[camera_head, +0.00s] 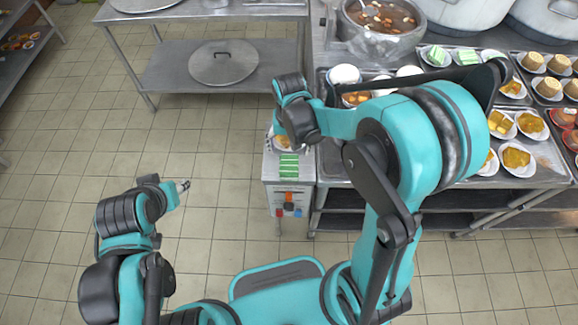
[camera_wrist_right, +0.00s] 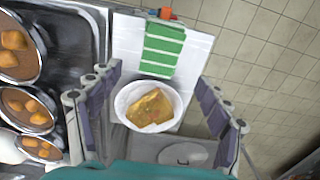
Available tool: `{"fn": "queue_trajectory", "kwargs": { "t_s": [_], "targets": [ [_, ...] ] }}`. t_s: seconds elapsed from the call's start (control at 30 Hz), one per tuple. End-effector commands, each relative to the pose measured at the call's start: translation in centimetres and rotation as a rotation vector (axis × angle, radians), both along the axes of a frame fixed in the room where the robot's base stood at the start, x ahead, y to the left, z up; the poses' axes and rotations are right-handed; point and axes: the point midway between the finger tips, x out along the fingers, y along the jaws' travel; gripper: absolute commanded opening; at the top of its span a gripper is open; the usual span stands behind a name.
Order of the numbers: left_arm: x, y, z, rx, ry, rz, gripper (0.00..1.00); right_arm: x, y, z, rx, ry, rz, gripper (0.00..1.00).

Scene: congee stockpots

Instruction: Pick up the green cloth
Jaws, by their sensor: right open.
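The green cloth (camera_head: 289,166), green with white stripes, lies flat on the front part of a small metal stand. It also shows in the right wrist view (camera_wrist_right: 162,50), top centre. My right gripper (camera_wrist_right: 158,80) is open and empty in that view, its fingers spread on either side of a white bowl of food (camera_wrist_right: 133,117). The cloth lies beyond the fingertips, apart from them. In the head view the right wrist hides most of the bowl. My left gripper (camera_head: 183,186) is over the floor at left, far from the cloth; its opening is too small to tell.
The small metal stand (camera_head: 272,172) has coloured items on its front side. A steel counter (camera_head: 548,155) at right carries several dishes and a large pot (camera_head: 385,45). A table with a round lid (camera_head: 222,63) on its lower shelf stands behind.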

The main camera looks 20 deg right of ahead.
Motion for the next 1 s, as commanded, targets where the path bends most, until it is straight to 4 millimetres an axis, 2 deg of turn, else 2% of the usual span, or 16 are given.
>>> {"fn": "queue_trajectory", "kwargs": {
  "t_s": [0.13,0.33,0.6,0.83,1.0],
  "targets": [
    [0.0,0.0,-0.8,0.000,0.000,0.000,0.40,0.0,0.0,-1.9,0.000,0.002,0.000,0.78],
    [0.0,0.0,-1.7,0.000,0.000,0.000,0.40,-0.3,0.1,-3.7,0.000,0.001,0.000,0.78],
    [0.0,0.0,-3.6,0.000,0.000,0.000,0.40,-0.6,0.3,-7.5,0.000,0.000,0.001,0.78],
    [0.0,0.0,-3.4,0.000,0.000,0.000,0.40,-0.7,0.3,-7.5,0.000,0.000,0.001,0.78],
    [0.0,0.0,-3.4,0.000,0.000,0.000,0.40,-0.7,0.3,-7.5,0.000,0.000,0.001,0.33]
  ]
}}
